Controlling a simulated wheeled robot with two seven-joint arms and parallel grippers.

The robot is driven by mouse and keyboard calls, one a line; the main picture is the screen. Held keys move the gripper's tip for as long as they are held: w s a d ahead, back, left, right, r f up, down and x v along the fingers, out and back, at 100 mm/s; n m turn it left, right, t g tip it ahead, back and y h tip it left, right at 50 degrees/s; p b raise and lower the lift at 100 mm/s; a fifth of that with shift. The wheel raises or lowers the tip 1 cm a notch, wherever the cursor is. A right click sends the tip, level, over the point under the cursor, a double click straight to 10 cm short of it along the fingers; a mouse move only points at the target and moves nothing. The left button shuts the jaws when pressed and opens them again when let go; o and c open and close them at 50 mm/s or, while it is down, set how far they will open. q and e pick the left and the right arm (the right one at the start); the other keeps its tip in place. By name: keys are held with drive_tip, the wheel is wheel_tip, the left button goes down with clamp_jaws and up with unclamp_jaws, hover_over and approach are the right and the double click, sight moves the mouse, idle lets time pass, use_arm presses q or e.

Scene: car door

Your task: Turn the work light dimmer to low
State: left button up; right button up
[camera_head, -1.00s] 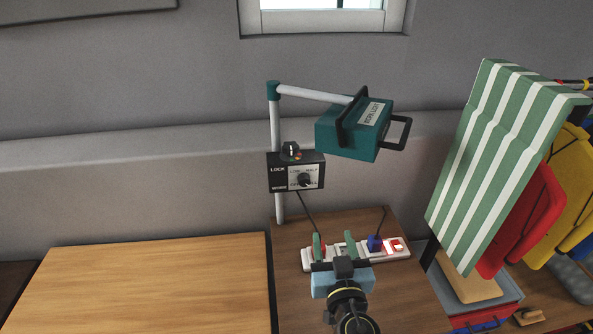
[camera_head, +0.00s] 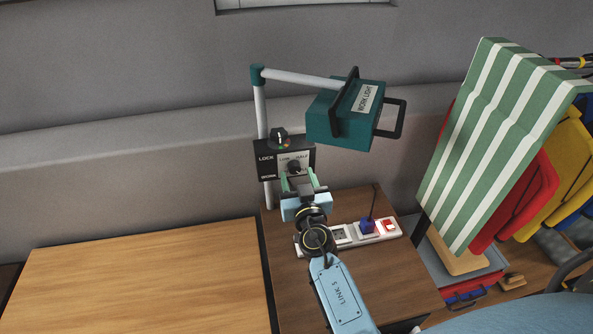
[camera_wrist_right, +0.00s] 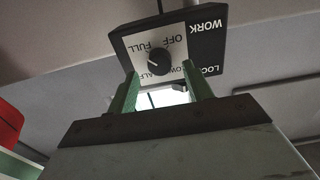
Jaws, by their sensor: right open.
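The teal work light (camera_head: 345,118) hangs from a bent grey arm on a post. The black dimmer box (camera_head: 264,170) is on the post, with a pale panel marked low, half, full and off. Its dark dimmer knob (camera_head: 294,167) shows in the head view and, upside down, in the right wrist view (camera_wrist_right: 158,61). The white pointer is too small to read surely. My right gripper (camera_head: 298,180) is open and empty just below and in front of the knob. In the right wrist view its green fingers (camera_wrist_right: 161,84) are apart, with the knob beyond them.
A second, lock knob (camera_head: 279,136) sits on top of the box. A white power strip (camera_head: 342,236) with a blue plug (camera_head: 367,226) lies on the dark bench. A wooden table (camera_head: 150,280) is at left. A striped green cloth (camera_head: 490,140) stands at right.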

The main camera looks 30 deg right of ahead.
drive_tip(key=shift+x, duration=0.8)
drive_tip(key=shift+w, duration=0.15)
drive_tip(key=c, duration=1)
use_arm(q)
drive_tip(key=shift+s, duration=0.6)
